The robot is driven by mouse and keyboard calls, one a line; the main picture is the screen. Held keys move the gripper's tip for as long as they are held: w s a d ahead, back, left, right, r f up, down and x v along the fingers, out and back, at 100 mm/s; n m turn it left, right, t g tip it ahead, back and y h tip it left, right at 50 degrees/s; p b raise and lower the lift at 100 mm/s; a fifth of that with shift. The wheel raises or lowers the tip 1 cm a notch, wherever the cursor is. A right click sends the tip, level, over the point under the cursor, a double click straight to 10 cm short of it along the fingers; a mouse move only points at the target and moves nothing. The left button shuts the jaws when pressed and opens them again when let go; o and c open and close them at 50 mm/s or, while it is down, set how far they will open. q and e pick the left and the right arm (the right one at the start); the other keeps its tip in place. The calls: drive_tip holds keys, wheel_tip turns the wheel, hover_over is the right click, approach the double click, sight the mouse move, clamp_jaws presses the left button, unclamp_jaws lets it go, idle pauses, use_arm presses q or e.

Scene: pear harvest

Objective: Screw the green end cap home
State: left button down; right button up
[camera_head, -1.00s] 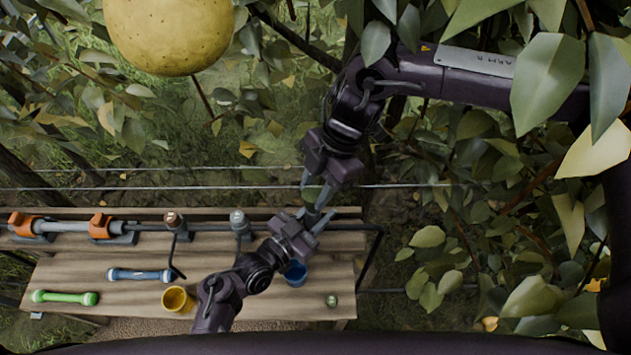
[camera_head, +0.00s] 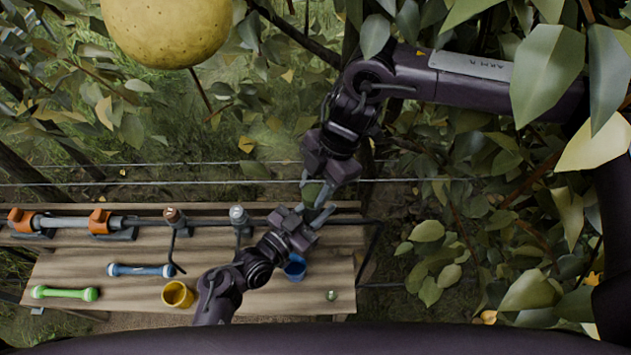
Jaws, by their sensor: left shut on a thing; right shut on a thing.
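A dark green rounded part (camera_head: 315,193), which looks like the green end cap, sits between my two grippers above the back of the bench. My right gripper (camera_head: 313,187) comes down from above and is shut on it. My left gripper (camera_head: 314,214) comes up from below, its fingertips meeting the underside of the green part. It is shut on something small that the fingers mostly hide. I cannot tell whether the two held pieces are threaded together or how tightly.
The wooden bench (camera_head: 250,301) carries a grey pipe in orange clamps (camera_head: 100,223), a blue-ended tool (camera_head: 141,270), a green-ended tool (camera_head: 64,293), a yellow cup (camera_head: 178,294), a blue cup (camera_head: 295,267) and a small green piece (camera_head: 332,295). Leaves crowd the right; a pear (camera_head: 167,30) hangs upper left.

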drive_tip(key=shift+f, duration=0.55)
idle(0.5)
drive_tip(key=shift+s+f+m+t, duration=0.1)
drive_tip(key=shift+s+m+t, duration=0.15)
drive_tip(key=shift+m, duration=0.65)
drive_tip(key=m+t, duration=0.1)
drive_tip(key=m, duration=0.2)
drive_tip(key=m+t, duration=0.1)
drive_tip(key=m, duration=0.2)
drive_tip(key=shift+s+t+y, duration=0.15)
drive_tip(key=shift+t+y, duration=0.1)
drive_tip(key=shift+y, duration=0.05)
drive_tip(key=m+t, duration=0.1)
drive_tip(key=m, duration=0.2)
drive_tip(key=m+t+h, duration=0.1)
drive_tip(key=m, duration=0.2)
drive_tip(key=shift+s+a, duration=0.1)
drive_tip(key=shift+s, duration=0.05)
drive_tip(key=m+t+h, duration=0.1)
drive_tip(key=m, duration=0.2)
drive_tip(key=shift+a, duration=0.1)
drive_tip(key=m, duration=0.2)
drive_tip(key=m+h, duration=0.1)
drive_tip(key=m, duration=0.1)
drive_tip(key=shift+a+r+t, duration=0.2)
drive_tip(key=shift+t, duration=0.2)
drive_tip(key=shift+d+f+m+h, duration=0.15)
drive_tip(key=shift+m+h, duration=0.35)
drive_tip(key=shift+m, duration=0.5)
